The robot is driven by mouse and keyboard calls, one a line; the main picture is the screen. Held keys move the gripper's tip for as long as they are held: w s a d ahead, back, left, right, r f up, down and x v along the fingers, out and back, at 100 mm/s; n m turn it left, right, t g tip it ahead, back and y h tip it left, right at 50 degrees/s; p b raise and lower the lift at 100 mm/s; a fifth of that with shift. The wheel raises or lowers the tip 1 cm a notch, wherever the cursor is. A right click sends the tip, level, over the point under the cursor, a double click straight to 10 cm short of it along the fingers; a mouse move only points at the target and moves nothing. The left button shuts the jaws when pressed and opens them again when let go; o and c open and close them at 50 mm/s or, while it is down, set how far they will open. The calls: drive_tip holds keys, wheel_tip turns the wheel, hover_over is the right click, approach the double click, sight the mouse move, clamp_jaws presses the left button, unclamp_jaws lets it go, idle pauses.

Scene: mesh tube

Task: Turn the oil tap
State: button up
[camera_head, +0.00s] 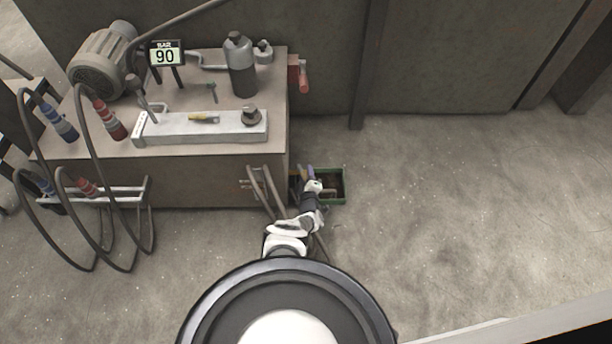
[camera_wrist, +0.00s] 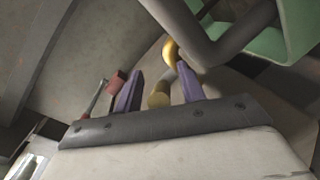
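The oil tap shows in the wrist view as brass-yellow parts: a round stub (camera_wrist: 159,95) and a curved piece (camera_wrist: 170,52) near the right fingertip. My gripper (camera_wrist: 160,69) has two purple fingers standing apart, with the stub in the gap between them. I cannot tell whether either finger touches the tap. In the head view my gripper (camera_head: 311,177) is low beside the right side of the tank cabinet (camera_head: 220,180), above the green tray. The tap is mostly hidden there by my arm and gripper.
The green tray (camera_head: 337,200) lies on the floor; its wall (camera_wrist: 295,35) is close in the wrist view. A red handle (camera_head: 303,78) juts from the cabinet's upper right side. The floor to the right is clear.

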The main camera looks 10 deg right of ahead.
drive_tip(key=p+v, duration=1)
drive_tip(key=v, duration=0.4)
drive_tip(key=shift+w, duration=0.15)
